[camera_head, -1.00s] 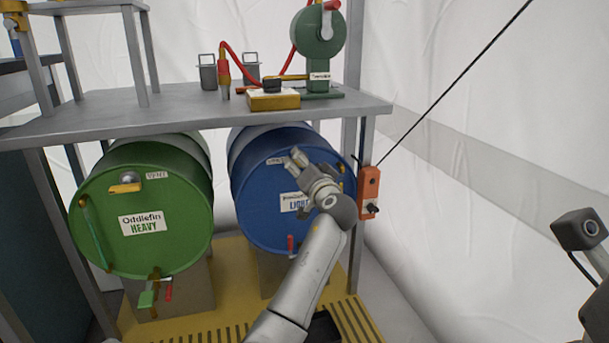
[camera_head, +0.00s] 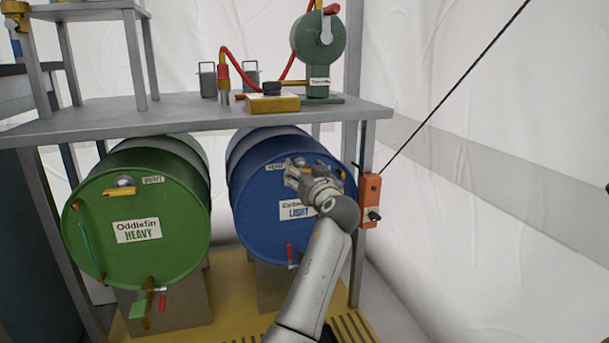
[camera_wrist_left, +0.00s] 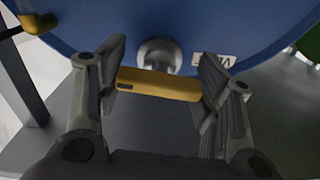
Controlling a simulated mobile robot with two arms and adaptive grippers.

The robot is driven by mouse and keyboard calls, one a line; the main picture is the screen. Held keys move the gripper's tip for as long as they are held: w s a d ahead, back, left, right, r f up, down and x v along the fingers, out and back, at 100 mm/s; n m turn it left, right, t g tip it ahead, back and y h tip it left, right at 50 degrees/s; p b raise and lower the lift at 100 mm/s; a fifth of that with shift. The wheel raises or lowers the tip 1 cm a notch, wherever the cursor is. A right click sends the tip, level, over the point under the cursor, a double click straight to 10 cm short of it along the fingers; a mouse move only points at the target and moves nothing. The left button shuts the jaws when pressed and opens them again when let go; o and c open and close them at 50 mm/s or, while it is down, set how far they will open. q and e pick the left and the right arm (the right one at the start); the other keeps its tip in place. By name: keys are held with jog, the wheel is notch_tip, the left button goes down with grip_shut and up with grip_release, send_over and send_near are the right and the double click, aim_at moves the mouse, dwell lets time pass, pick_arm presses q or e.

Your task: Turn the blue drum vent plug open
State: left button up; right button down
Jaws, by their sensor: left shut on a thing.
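The blue drum (camera_head: 262,205) lies on its side under the shelf, its round face toward me, with a "LIGHT" label. My left gripper (camera_head: 296,170) is at the upper part of that face and mostly hides the vent plug. In the left wrist view, the vent plug's yellow handle (camera_wrist_left: 160,84) lies between the two finger pads of my left gripper (camera_wrist_left: 160,95), which is shut on its ends. The plug's round metal boss (camera_wrist_left: 159,53) shows just behind the handle, on the blue face (camera_wrist_left: 100,25). My right gripper is out of view.
A green drum (camera_head: 180,215) marked "HEAVY" stands to the left, with its own yellow vent handle (camera_head: 119,191). The grey shelf (camera_head: 190,112) is close above both drums. An orange box (camera_head: 370,197) hangs on the post right of my left wrist.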

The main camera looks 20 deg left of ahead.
pick_arm(q)
jog(key=shift+f, duration=0.1)
jog(key=o, duration=1)
jog(key=shift+o, duration=0.2)
